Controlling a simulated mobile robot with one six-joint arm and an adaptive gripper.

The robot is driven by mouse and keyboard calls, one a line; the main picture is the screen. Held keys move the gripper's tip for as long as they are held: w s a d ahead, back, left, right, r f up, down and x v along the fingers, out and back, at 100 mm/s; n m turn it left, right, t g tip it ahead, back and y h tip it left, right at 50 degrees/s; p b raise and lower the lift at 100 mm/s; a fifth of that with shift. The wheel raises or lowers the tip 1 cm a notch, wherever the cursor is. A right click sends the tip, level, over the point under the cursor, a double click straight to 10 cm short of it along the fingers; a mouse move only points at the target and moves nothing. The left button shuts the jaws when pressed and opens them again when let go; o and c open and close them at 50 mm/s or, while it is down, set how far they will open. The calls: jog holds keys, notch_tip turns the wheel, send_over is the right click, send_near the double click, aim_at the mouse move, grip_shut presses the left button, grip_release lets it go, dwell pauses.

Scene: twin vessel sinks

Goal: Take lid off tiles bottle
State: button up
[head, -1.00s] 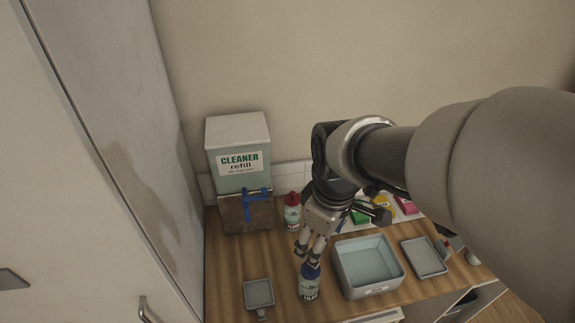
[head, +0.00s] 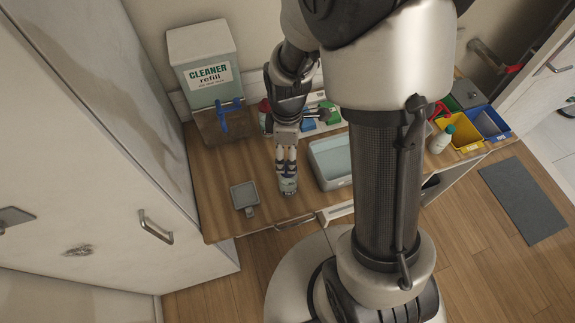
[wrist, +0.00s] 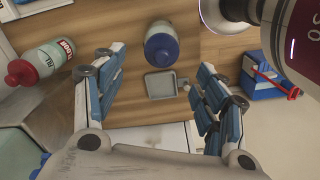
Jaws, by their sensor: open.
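The tiles bottle (head: 289,187) stands upright on the wooden counter, near its front edge. It has a white body and a blue lid (wrist: 160,44). In the wrist view I look down on it, and the lid lies between the far ends of my fingers. My gripper (head: 286,163) points down over the bottle in the head view. Its fingers (wrist: 162,60) are spread wide in the wrist view, with a gap on each side of the lid. In the head view my fingers partly cover the lid, and I cannot tell how far down they reach.
A red-lidded bottle (wrist: 42,62) stands behind my gripper. A small grey tray (head: 244,196) lies left of the tiles bottle, a blue-grey basin (head: 331,178) right of it. The cleaner refill box (head: 205,75) stands behind left. Yellow (head: 464,134) and blue bins are far right.

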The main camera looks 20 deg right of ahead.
jog(key=shift+s+f+b, duration=0.1)
jog(key=shift+f+b, duration=0.5)
jog(key=shift+f, duration=2.55)
jog(key=c, duration=0.8)
